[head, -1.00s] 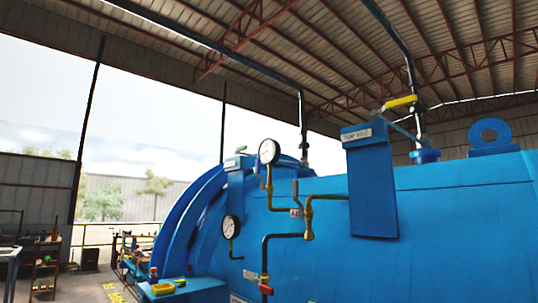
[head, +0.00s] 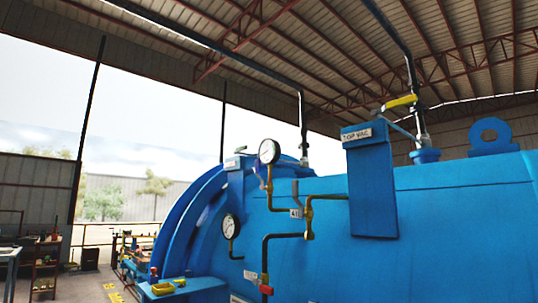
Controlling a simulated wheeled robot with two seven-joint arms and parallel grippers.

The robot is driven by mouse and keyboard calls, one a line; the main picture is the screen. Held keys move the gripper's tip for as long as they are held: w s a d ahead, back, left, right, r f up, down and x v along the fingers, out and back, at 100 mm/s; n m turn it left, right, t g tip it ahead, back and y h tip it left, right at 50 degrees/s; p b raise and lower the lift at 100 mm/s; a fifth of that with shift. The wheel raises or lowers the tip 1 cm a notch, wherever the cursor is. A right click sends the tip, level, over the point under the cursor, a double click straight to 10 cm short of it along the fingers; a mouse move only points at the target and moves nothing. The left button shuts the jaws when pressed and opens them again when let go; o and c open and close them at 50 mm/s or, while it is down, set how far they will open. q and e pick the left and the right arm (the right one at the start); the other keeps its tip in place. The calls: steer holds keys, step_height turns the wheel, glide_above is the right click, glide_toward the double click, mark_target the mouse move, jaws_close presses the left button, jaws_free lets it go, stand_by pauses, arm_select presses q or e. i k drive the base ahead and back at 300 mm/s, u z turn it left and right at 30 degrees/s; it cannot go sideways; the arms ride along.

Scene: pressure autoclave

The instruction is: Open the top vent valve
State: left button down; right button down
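The handle lies nearly level, tilted slightly up to the right, beside a vertical pipe (head: 420,120) that rises from the vessel top. Another vertical pipe (head: 303,125) rises further left, behind the gauges. I cannot tell which fitting is the top vent valve. Neither gripper shows.
Two round gauges, upper (head: 269,151) and lower (head: 230,227), and brass and black piping (head: 309,215) stick out from the vessel. A red-handled valve (head: 266,289) is low. A lifting lug (head: 490,137) stands on top. Open floor and a shelf (head: 46,265) lie at left.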

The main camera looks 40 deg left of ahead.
mark_target(244, 147)
steer(key=u, duration=2.05)
steer(key=i, duration=2.1)
steer(key=z, duration=0.75)
